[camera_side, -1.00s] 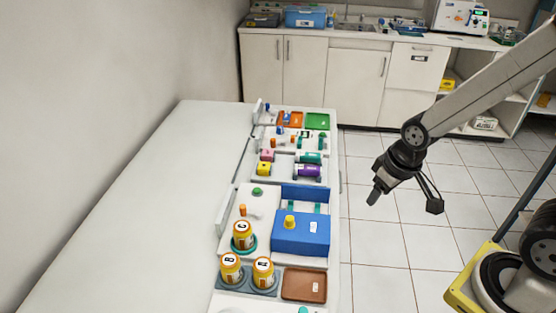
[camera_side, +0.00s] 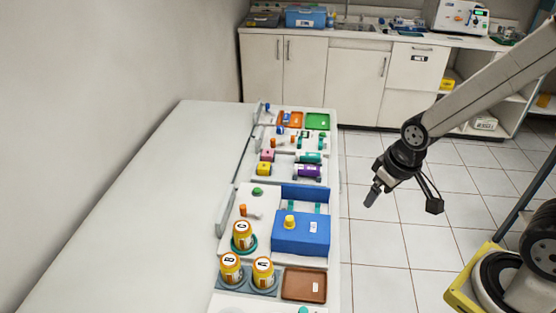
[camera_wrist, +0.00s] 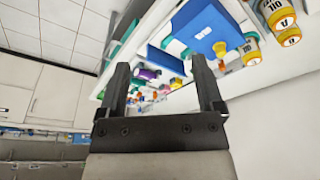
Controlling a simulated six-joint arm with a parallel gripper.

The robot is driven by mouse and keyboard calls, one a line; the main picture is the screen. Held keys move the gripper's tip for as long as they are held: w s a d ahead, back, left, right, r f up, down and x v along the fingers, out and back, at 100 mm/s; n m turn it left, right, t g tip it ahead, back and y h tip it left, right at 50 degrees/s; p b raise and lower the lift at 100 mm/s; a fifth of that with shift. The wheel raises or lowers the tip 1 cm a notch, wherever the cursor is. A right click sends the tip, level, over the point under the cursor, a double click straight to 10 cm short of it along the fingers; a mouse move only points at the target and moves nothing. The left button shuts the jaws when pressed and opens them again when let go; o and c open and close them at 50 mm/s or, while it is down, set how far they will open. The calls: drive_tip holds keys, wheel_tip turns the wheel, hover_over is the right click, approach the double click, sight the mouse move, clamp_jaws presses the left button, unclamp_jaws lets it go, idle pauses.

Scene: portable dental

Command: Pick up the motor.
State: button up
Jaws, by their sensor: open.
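My gripper (camera_side: 373,194) hangs in the air to the right of the white table, apart from everything on it. In the wrist view my gripper (camera_wrist: 160,75) is open, with nothing between its two fingers. No part is clearly marked as the motor, so I cannot tell which one it is. A purple cylinder (camera_side: 308,171) and a teal cylinder (camera_side: 309,157) lie on a white holder in the middle of the row. A blue box (camera_side: 299,237) with a yellow knob (camera_side: 290,221) stands nearer. The purple cylinder (camera_wrist: 147,73) and blue box (camera_wrist: 204,27) also show in the wrist view.
Yellow-orange jars (camera_side: 242,235) stand left of the blue box. A brown tray (camera_side: 304,286) lies in front, and a green tray (camera_side: 317,121) at the far end. The table's left side is bare.

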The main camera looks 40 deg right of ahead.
drive_tip(key=w, duration=0.1)
drive_tip(key=m+y, duration=0.3)
drive_tip(key=m, duration=2.4)
approach(309, 167)
drive_tip(key=shift+a+f+t, duration=0.15)
drive_tip(key=shift+f, duration=0.35)
drive_tip(key=shift+a+f+t, duration=0.15)
drive_tip(key=shift+a+f, duration=0.05)
drive_tip(key=shift+f, duration=0.25)
drive_tip(key=shift+x, duration=1.3)
drive_tip(key=shift+x, duration=2.55)
clamp_jaws()
